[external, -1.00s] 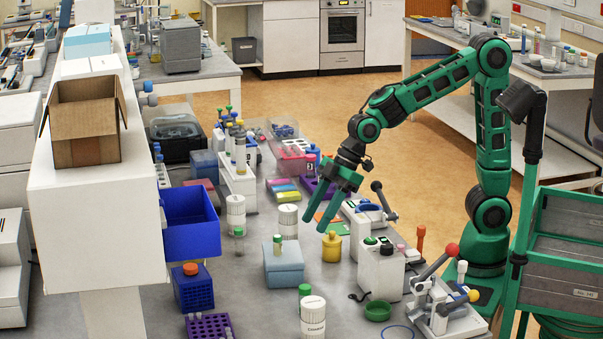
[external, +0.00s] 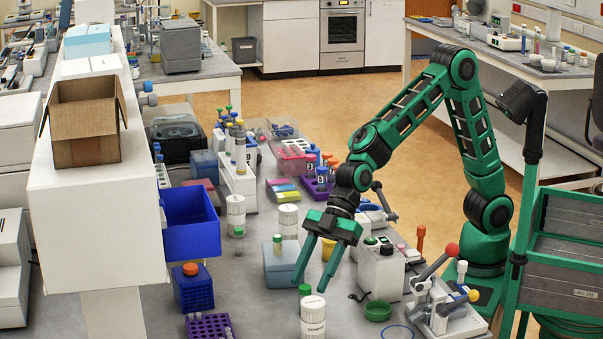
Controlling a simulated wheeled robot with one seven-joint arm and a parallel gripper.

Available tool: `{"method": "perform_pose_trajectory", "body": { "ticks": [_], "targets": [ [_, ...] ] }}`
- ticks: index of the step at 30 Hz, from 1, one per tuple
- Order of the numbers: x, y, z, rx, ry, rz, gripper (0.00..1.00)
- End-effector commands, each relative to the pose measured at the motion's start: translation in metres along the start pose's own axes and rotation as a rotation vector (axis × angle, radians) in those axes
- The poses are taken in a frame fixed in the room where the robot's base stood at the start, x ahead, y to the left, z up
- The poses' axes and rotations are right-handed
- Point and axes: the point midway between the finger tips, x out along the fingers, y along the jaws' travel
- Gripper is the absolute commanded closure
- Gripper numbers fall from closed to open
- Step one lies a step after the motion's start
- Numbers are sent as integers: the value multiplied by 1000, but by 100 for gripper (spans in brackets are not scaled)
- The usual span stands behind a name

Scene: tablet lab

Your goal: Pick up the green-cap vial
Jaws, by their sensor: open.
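My gripper (external: 311,281) is open and points down over the bench. Its two green fingers are spread, with nothing held between them. A green-cap vial (external: 305,291) stands by the fingertips, next to a white lidded jar; it appears at or just below the gap, and I cannot tell the exact depth. A second small green-cap vial (external: 277,243) stands on the light-blue box to the left of the fingers. A third small vial with a green cap (external: 239,232) stands farther left, by a white jar.
A white lidded jar (external: 313,312) stands close by the fingertips. The light-blue box (external: 284,266) is left of them; a white device (external: 381,270) and a green dish (external: 378,311) are right. A purple rack (external: 208,326) is at front left. Bare bench lies between rack and jar.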

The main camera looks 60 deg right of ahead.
Motion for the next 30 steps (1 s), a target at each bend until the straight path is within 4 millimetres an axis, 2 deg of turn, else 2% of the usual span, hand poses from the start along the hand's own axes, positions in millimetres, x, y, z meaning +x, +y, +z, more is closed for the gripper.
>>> {"method": "perform_pose_trajectory", "body": {
  "ticks": [9, 19, 20, 25, 30],
  "targets": [
    [42, -1, 2, 0, -1, -2, 55],
    [48, 0, 2, 0, 0, 0, 55],
    [48, 0, 2, 0, 0, 0, 58],
    [48, 0, 2, 0, 0, 0, 98],
    [48, 0, 2, 0, 0, 0, 99]
  ]
}}
